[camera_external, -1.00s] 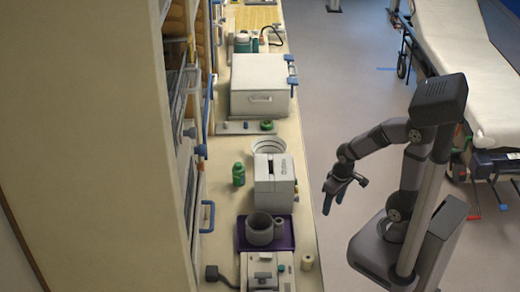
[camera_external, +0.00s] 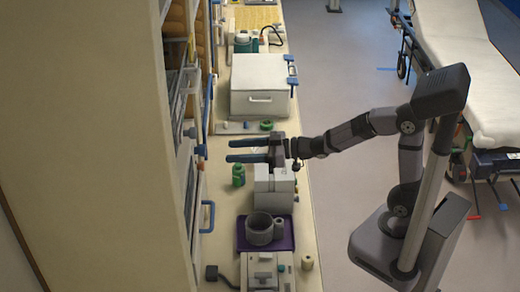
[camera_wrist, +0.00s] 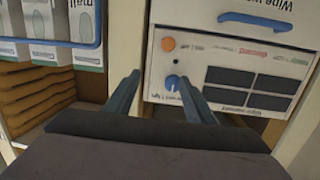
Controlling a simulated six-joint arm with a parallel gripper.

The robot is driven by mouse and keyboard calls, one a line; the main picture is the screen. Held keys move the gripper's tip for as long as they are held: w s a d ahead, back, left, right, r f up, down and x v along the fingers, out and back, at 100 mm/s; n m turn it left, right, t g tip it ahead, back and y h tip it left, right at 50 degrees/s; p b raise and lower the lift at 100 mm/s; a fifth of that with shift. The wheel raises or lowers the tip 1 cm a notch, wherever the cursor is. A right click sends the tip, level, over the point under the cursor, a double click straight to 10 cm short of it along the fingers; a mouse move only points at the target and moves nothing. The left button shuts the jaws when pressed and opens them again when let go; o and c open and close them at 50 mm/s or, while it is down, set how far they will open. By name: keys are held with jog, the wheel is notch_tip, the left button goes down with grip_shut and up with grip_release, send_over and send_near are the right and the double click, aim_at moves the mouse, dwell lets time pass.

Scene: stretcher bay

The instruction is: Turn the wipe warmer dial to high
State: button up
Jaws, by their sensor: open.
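In the wrist view, the wipe warmer (camera_wrist: 215,48) has a pale front panel, with upside-down lettering and several dark rectangles. Its blue dial (camera_wrist: 172,83) is on the panel beside an orange knob (camera_wrist: 168,44). The dial's setting is too small to read. My gripper (camera_wrist: 158,77) has its fingers apart, one on each side in front of the dial; its right finger is near the dial, and I cannot tell if it touches. In the external view my gripper (camera_external: 229,151) is open and empty, reaching left over the counter toward the cabinet front.
A large white box (camera_external: 260,88) stands farther back. A grey pot (camera_external: 260,230) rests on a purple tray (camera_external: 243,247).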

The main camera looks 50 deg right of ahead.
aim_at(200, 151)
jog(key=w+a+r+n+y+p, duration=0.1)
jog(key=w+a+r+y+p, duration=0.1)
jog(key=a, duration=0.5)
jog(key=shift+w+a+r+p, duration=0.2)
jog(key=shift+w+a+p, duration=0.25)
jog(key=shift+w, duration=0.6)
jog(key=shift+d, duration=0.1)
jog(key=c, duration=1)
